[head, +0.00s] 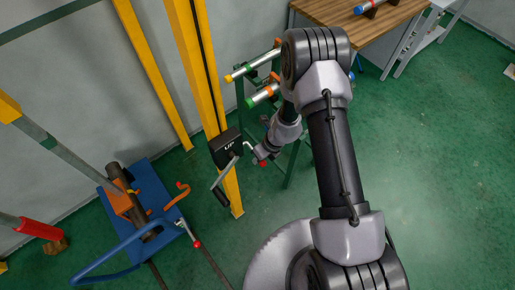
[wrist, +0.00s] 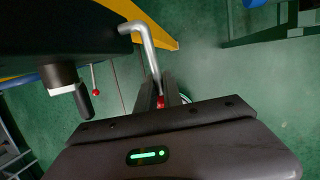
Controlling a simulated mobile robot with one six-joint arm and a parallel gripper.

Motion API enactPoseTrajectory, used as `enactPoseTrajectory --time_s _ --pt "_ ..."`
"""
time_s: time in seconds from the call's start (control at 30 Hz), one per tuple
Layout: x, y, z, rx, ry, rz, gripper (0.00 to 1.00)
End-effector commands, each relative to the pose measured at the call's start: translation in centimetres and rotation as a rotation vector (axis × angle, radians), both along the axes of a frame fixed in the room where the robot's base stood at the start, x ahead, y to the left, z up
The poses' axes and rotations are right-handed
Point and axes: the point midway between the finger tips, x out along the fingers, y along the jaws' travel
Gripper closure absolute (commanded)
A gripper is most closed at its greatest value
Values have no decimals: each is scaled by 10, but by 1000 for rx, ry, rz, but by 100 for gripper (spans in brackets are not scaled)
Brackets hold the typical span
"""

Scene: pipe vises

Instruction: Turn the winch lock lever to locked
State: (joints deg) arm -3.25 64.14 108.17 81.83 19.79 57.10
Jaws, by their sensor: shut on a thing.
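The winch (head: 226,148) is a black box on a yellow post. Its lock lever (wrist: 147,55) is a bent silver rod with a red tip (wrist: 160,102). In the wrist view the lever comes out of the dark winch body at the upper left and its end runs down between my fingers. My gripper (wrist: 162,88) is shut on the lever near the red tip. In the head view my gripper (head: 262,154) is at the right of the winch, and the red tip shows just below it. Part of the lever's grip is hidden by my fingers.
The winch crank (head: 221,180) with its black handle hangs below the box, left of my gripper. A blue pipe vise stand (head: 152,180) is to the left. A green rack with pipes (head: 262,95) stands behind my wrist. Open green floor (head: 430,160) lies to the right.

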Motion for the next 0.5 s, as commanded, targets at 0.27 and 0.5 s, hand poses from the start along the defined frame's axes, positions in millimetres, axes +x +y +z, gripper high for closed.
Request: enactPoseTrajectory --time_s 0.27,0.5 --pt "-7 -2 -2 -9 15 1 100" --pt "-7 -2 -2 -8 14 0 76"
